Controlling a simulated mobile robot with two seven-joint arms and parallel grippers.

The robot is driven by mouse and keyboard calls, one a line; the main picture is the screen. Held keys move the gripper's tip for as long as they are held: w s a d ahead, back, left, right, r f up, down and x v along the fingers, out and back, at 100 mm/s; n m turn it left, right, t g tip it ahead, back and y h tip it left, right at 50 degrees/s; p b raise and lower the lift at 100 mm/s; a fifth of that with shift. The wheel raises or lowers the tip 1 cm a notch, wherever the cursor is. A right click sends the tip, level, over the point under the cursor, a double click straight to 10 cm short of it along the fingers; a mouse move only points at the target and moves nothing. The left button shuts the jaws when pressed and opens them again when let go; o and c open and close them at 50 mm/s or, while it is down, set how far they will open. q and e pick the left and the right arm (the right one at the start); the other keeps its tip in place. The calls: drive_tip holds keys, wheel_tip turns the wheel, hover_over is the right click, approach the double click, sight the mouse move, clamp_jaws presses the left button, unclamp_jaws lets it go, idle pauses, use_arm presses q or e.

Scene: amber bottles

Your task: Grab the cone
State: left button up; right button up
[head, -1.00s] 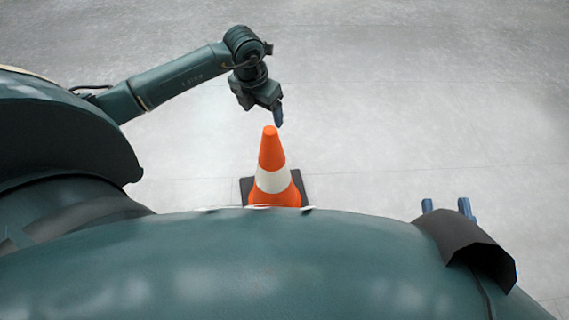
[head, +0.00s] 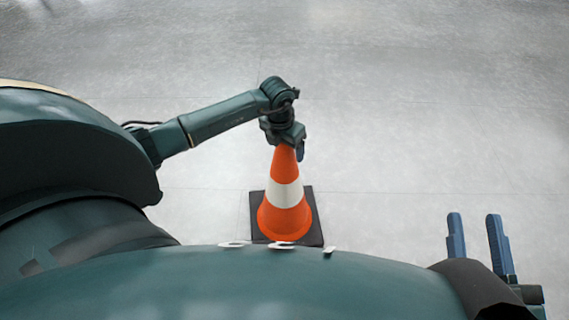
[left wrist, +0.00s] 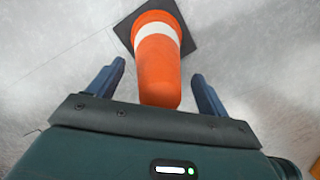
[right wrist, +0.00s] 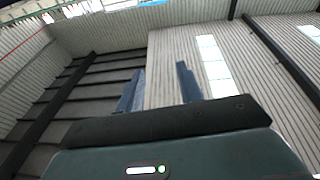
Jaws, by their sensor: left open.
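An orange cone (head: 285,215) with a white band stands upright on its dark square base on the grey floor in the head view. My left gripper (head: 301,152) is at the cone's tip, where it partly overlaps the top. In the left wrist view the cone (left wrist: 158,75) lies between the two blue fingers of the left gripper (left wrist: 157,85). They are open, with a gap on each side of the cone. My right gripper (head: 478,240) is at the lower right of the head view, away from the cone. Its fingers are apart and empty; it also shows in the right wrist view (right wrist: 160,88).
The grey floor (head: 420,130) around the cone is clear. Small white flat pieces (head: 283,245) show at the edge of my body below the cone. The right wrist view faces a corrugated wall (right wrist: 170,55) and bright windows (right wrist: 212,65).

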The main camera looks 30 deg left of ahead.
use_arm(q)
drive_tip(key=shift+f, duration=0.2)
clamp_jaws()
idle(0.8)
drive_tip(key=shift+w+r, duration=0.1)
drive_tip(key=shift+w, duration=0.05)
